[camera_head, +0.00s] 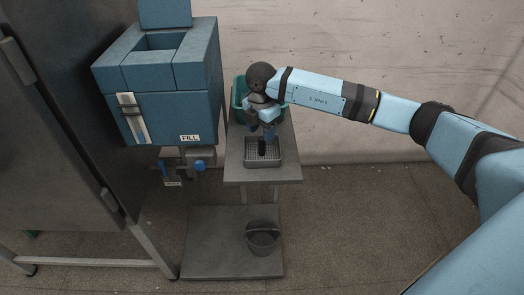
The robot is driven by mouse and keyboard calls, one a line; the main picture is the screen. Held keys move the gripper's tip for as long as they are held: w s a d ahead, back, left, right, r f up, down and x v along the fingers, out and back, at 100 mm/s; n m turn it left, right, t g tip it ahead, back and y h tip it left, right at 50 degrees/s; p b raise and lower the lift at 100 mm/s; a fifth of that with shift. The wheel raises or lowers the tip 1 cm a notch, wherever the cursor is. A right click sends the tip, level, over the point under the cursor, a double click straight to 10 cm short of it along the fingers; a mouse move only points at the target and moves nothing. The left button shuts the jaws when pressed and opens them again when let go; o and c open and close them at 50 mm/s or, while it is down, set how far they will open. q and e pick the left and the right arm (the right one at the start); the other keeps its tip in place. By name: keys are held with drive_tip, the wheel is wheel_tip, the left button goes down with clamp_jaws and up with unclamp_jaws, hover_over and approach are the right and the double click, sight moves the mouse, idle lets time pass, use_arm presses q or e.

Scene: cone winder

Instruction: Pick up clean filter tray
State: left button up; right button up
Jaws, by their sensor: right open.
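A grey metal filter tray (263,162) with a perforated-looking inside and a dark upright handle or post at its middle sits on the small grey table (236,172). My right gripper (262,136) points down right above the tray, with its fingers apart around or just over the top of the dark post. I cannot tell whether the fingers touch it. My left gripper is not in the picture.
A green bin (238,100) stands at the table's back, partly hidden by my right wrist. The blue machine (172,116) marked FILL, with a blue-knobbed valve (198,165), is close on the left. A dark bucket (262,238) stands on the low platform (215,245). Floor at right is clear.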

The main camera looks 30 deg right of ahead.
sight(262, 138)
drive_tip(key=shift+s+f+p, duration=0.1)
drive_tip(key=shift+f+p, duration=0.4)
drive_tip(key=shift+f, duration=2.2)
clamp_jaws()
